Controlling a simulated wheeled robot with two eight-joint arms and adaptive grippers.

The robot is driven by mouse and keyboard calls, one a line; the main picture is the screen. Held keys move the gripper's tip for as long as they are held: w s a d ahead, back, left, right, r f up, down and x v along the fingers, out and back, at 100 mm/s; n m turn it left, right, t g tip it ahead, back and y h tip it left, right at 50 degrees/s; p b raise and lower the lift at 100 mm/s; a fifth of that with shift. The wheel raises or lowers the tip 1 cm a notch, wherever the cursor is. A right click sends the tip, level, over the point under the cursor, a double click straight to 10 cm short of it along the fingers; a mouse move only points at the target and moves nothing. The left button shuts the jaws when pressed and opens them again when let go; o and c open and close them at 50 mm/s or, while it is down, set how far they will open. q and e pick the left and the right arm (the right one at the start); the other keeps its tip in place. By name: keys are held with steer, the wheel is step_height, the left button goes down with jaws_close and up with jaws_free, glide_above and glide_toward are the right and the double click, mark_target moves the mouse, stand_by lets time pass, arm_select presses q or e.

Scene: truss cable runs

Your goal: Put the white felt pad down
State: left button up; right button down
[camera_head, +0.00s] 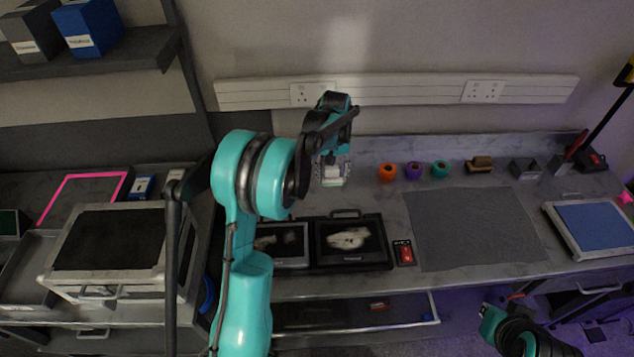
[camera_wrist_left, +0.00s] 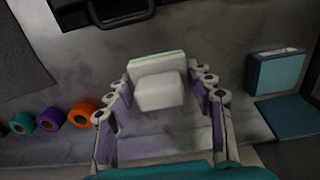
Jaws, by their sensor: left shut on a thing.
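My left gripper (camera_head: 332,172) is over the back of the worktop, pointing down, left of the coloured rolls. It is shut on the white felt pad (camera_head: 332,171). In the left wrist view the pad (camera_wrist_left: 158,92) is a pale block between the two fingers (camera_wrist_left: 160,100), with a thin pale green edge on its far side. Worktop shows around it; I cannot tell whether the pad touches the surface. My right gripper (camera_head: 492,318) is low at the bottom right, in front of the bench, and its fingers are too small and dark to read.
Orange (camera_head: 388,172), purple (camera_head: 414,170) and teal (camera_head: 440,168) rolls stand right of the left gripper. A grey mat (camera_head: 470,228) lies bare. Black trays (camera_head: 378,262) with pale contents and a red item (camera_head: 404,252) are nearer. A blue-topped case (camera_head: 598,222) is far right.

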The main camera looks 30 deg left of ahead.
arm_select(q)
steer(key=w+a+f, duration=0.1)
steer(key=a+f, duration=0.1)
steer(key=a, duration=0.1)
steer(key=w+a+f+b, duration=0.1)
steer(key=a+f, duration=0.1)
steer(key=a, duration=0.2)
steer(key=w+a+f+b, duration=0.1)
steer(key=a+f, duration=0.1)
steer(key=a, duration=0.1)
steer(key=shift+a+f, duration=0.2)
steer(key=shift+f, duration=0.05)
steer(key=shift+f+b, duration=0.6)
steer(key=shift+f, duration=1.4)
steer(key=shift+s+f, duration=0.1)
steer(key=shift+f, duration=0.15)
steer(key=o, duration=1.2)
steer(key=shift+f, duration=0.1)
